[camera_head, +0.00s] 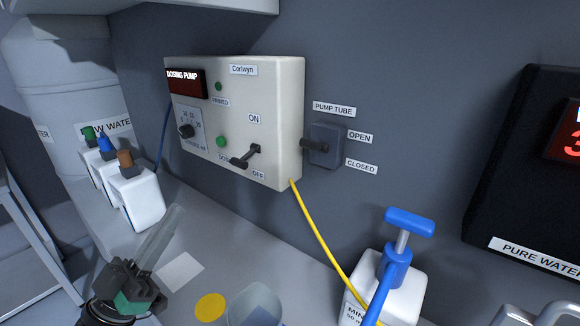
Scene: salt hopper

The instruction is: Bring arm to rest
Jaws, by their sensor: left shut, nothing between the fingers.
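My left gripper (128,288), dark with a green patch, is at the bottom left, low over the grey bench. It is shut with nothing held. A clear, tilted-looking cylinder (160,236) shows just beyond it; I cannot tell whether the two touch. My right gripper is out of view.
White bottles with green, blue and orange caps (136,198) stand at the left. A dosing pump box (270,95) and pump tube switch (326,146) are on the wall. A yellow disc (210,306), clear beaker (255,303) and blue-handled pump bottle (403,290) are at the front.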

